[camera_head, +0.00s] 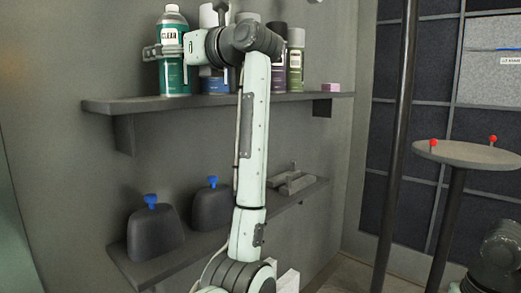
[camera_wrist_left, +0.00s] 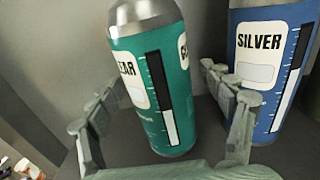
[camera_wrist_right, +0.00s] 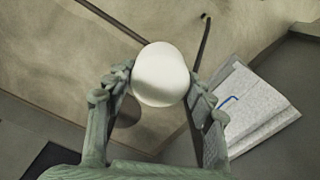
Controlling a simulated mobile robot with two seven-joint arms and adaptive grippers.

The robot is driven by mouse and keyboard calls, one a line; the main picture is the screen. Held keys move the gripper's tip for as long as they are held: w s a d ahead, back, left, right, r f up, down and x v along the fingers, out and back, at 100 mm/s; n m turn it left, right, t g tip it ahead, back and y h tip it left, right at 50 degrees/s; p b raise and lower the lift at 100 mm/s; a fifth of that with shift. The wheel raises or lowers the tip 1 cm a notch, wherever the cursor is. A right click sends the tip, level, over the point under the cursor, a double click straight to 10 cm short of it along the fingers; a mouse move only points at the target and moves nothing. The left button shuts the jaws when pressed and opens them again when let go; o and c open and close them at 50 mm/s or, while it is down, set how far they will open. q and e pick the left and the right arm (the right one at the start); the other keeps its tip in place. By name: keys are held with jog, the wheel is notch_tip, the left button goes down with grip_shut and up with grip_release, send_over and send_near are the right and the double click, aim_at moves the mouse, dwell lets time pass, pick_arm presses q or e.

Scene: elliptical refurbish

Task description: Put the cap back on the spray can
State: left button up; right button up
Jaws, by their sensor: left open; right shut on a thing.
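A teal spray can labelled CLEAR (camera_head: 175,72), with a silver shoulder, stands upright at the left end of the upper shelf. It also fills the middle of the left wrist view (camera_wrist_left: 160,85). My left gripper (camera_head: 163,52) is around this can in the head view. In the left wrist view its open fingers (camera_wrist_left: 165,115) stand on both sides of the can, with gaps visible. My right gripper (camera_wrist_right: 160,85) is shut on a white rounded cap (camera_wrist_right: 160,72). The cap and right fingertips are not visible in the head view, where only part of my right arm shows at lower right.
A blue SILVER can (camera_wrist_left: 268,70) stands close right of the teal can. A green can (camera_head: 295,62) and a pink block (camera_head: 331,87) are farther along the upper shelf (camera_head: 140,105). The lower shelf holds dark blue-knobbed objects (camera_head: 153,232). A round table (camera_head: 465,155) stands at right.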

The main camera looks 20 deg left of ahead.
aim_at(177, 29)
pick_arm(q)
jog(key=shift+c, duration=0.3)
jog(key=c, duration=1.6)
jog(key=shift+r, duration=0.5)
pick_arm(e)
jog(key=shift+r, duration=0.1)
pick_arm(q)
jog(key=r, duration=0.2)
jog(key=s+r, duration=0.1)
jog(key=shift+r+p, duration=0.4)
pick_arm(e)
jog(key=shift+r, duration=0.45)
pick_arm(q)
jog(key=s+r, duration=0.2)
jog(key=s, duration=0.1)
jog(key=s+a+r, duration=0.1)
jog(key=s+r, duration=0.1)
jog(key=s, duration=0.2)
jog(key=s+a+r, duration=0.1)
jog(key=s+r, duration=0.1)
jog(key=s, duration=0.1)
jog(key=shift+s+r, duration=0.15)
jog(key=shift+s, duration=0.1)
jog(key=o, duration=0.9)
jog(key=c, duration=1)
